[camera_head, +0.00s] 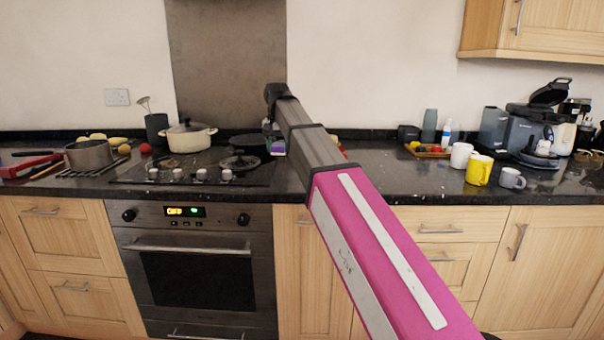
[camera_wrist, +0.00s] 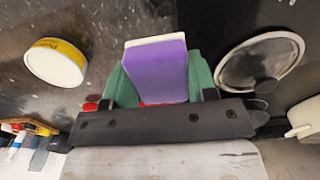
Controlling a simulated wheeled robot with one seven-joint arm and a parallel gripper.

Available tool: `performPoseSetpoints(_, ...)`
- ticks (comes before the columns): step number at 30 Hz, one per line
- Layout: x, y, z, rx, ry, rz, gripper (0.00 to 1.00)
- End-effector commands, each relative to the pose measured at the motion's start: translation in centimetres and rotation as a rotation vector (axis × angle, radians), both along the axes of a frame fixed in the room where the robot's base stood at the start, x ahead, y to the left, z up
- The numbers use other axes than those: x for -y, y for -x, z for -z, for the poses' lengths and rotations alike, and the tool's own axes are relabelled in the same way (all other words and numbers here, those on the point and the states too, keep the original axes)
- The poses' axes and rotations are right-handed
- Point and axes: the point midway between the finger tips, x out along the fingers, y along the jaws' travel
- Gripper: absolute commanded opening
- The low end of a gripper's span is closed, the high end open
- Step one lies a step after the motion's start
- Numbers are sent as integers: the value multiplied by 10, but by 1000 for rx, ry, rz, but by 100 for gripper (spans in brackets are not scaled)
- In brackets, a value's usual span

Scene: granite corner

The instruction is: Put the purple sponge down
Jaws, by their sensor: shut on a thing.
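The purple sponge (camera_wrist: 157,72) has a pale edge and sits between the green fingers of my gripper (camera_wrist: 158,85) in the wrist view. My gripper is shut on it. In the head view the sponge (camera_head: 278,148) is a small purple patch beyond the end of my arm, near the right side of the hob. Whether the sponge touches the granite worktop (camera_head: 400,178) is hard to tell. My arm hides part of the worktop around it.
A pan lid (camera_wrist: 262,62) lies right of the sponge in the wrist view, and a yellow-banded round tub (camera_wrist: 57,62) lies left. A cream pot (camera_head: 190,136) stands on the hob. Mugs, including a yellow one (camera_head: 479,170), stand at the right. Worktop before the wooden tray (camera_head: 428,152) looks clear.

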Motion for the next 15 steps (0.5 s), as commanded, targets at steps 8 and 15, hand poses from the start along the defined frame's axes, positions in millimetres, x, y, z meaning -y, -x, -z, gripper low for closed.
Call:
performPoseSetpoints(8,56,9,34,-1,0,2,26)
performPoseSetpoints(15,79,10,49,0,0,0,26)
